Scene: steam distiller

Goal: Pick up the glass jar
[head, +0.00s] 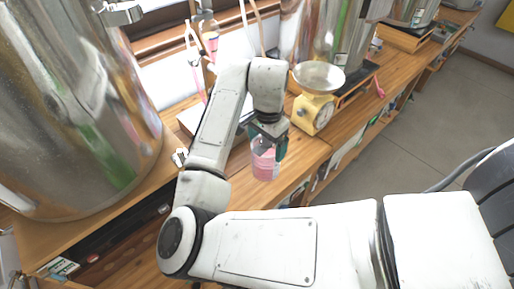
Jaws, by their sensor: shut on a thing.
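The glass jar (264,165) is clear and holds a pink liquid. It shows in the head view near the middle, below the end of my arm. My gripper (267,146) points down and is shut on the upper part of the jar, which its dark fingers partly cover. The jar looks upright. I cannot tell whether its base touches the wooden counter (308,150) or hangs above it.
A yellow scale (312,112) with a metal pan stands right behind my gripper. A large steel vessel (85,110) fills the left. More steel vessels (330,40) and a pink bottle (208,38) stand at the back. Grey floor (430,110) is open to the right.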

